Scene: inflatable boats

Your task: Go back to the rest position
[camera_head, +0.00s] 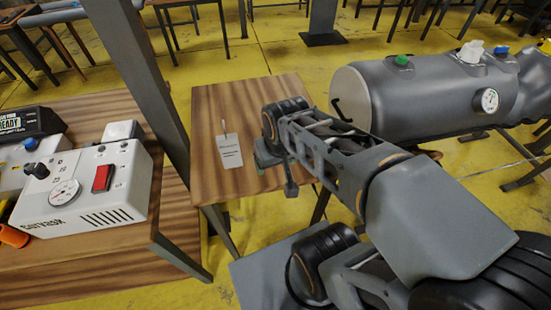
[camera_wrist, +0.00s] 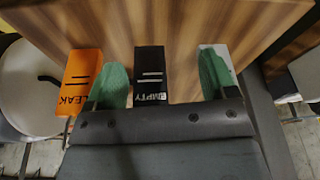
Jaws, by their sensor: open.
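My gripper (camera_wrist: 163,82) is open in the wrist view, with its two green fingers spread apart and nothing seen between them in its hold. In the head view my gripper (camera_head: 268,158) is mostly hidden behind my arm, over the small wooden table (camera_head: 205,105). In the wrist view an orange block marked LEAK (camera_wrist: 83,80) is to the left of the left finger. A black block marked EMPTY (camera_wrist: 149,62) shows between the fingers. A pale block (camera_wrist: 228,57) is partly hidden behind the right finger.
A grey cylindrical tank (camera_head: 435,95) with a gauge is close on the right. A white control box (camera_head: 95,190) with a red switch stands on a bench at left. A grey post (camera_head: 140,75) rises between.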

